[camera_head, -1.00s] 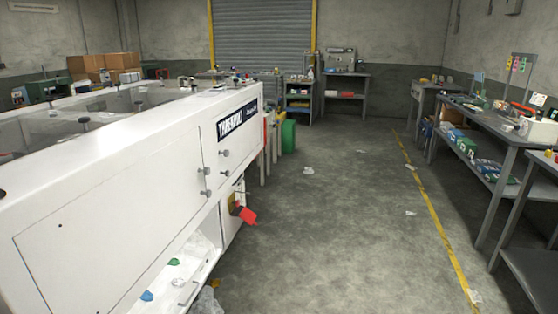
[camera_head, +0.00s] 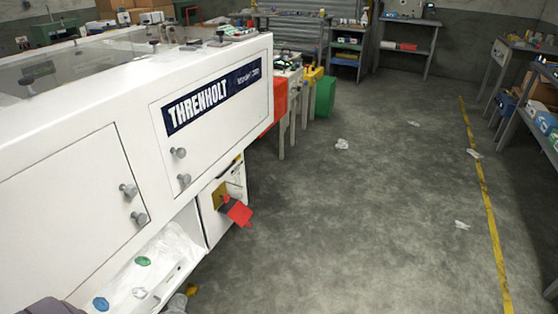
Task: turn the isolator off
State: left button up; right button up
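A red isolator handle (camera_head: 237,212) sticks out on a yellow plate (camera_head: 219,197) on the white lower cabinet (camera_head: 212,222) of the machine, below the THRENHOLT sign. The handle is tilted, pointing down to the right. I cannot tell its switch position from here. Neither of my grippers shows in the head view. A dark rounded shape (camera_head: 50,307) at the bottom left edge may be part of my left arm.
The white machine (camera_head: 70,150) with knobbed doors fills the left side. A drawer (camera_head: 150,270) under it holds clear film and coloured scraps. Crumpled scraps (camera_head: 342,144) lie on the floor. The grey floor (camera_head: 370,220) ahead is open up to the yellow line (camera_head: 484,200).

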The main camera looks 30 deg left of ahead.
aim_at(226, 198)
jog(key=i+u, duration=0.2)
jog(key=i, duration=0.3)
jog(key=i+l+u, duration=0.2)
jog(key=i, duration=0.25)
jog(key=i+l+u, duration=0.2)
jog(key=i, duration=0.25)
jog(key=i+l+u, duration=0.2)
jog(key=i, duration=0.25)
jog(key=i+l, duration=0.05)
jog(key=l, duration=0.05)
